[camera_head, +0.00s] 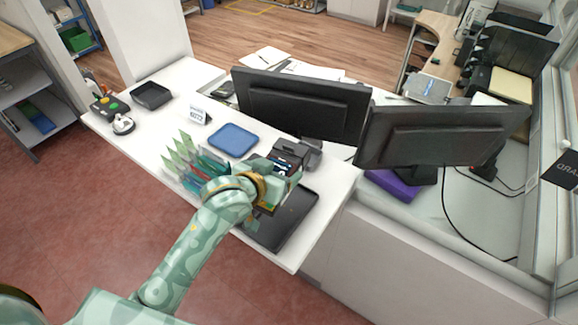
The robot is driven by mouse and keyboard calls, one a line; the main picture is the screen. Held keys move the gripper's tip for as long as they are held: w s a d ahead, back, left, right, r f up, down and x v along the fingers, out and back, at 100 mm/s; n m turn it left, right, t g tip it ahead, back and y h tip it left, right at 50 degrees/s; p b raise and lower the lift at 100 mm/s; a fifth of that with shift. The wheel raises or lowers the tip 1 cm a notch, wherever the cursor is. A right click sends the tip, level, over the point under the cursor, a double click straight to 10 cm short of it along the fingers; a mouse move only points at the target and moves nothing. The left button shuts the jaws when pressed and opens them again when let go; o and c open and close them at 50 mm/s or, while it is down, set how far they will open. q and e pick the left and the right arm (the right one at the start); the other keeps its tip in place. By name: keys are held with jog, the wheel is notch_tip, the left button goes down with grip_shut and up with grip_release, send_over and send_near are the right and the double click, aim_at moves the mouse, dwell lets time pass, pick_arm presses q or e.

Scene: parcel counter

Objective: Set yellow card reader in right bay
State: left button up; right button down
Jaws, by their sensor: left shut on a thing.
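My left gripper (273,196), on a pale green arm, is over the left edge of a black tray (294,226) at the right end of the white counter. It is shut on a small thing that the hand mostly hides. A yellow-orange patch shows at the hand, but I cannot tell whether it is the yellow card reader or part of the hand. No other yellow card reader can be made out. I cannot clearly make out separate bays; the hand covers part of the tray. My right gripper is not in view.
Behind the hand stands a dark device (295,152). A blue tray (233,139) and a rack with green cards (183,155) are to its left. Two black monitors (303,103) (443,137) stand behind. A black tray (151,95) and a button box (109,105) are at far left.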

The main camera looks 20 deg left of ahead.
pick_arm(q)
jog(key=f+p, duration=0.1)
jog(key=p, duration=0.2)
jog(key=s+d+f+m+h+p, duration=0.1)
jog(key=p, duration=0.2)
jog(key=shift+s+d+f, duration=0.1)
jog(key=shift+d, duration=0.15)
jog(key=shift+s+f+p, duration=0.1)
jog(key=shift+f+p, duration=0.1)
jog(key=shift+p, duration=0.15)
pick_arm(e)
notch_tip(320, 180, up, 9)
pick_arm(q)
jog(key=shift+s+d+f+b, duration=0.1)
jog(key=shift+f+b, duration=0.2)
jog(key=shift+f, duration=0.15)
jog(key=shift+f+b, duration=0.6)
jog(key=shift+b, duration=0.1)
notch_tip(320, 180, down, 4)
jog(key=b, duration=0.4)
jog(key=shift+f+b, duration=0.1)
jog(key=shift+b, duration=0.3)
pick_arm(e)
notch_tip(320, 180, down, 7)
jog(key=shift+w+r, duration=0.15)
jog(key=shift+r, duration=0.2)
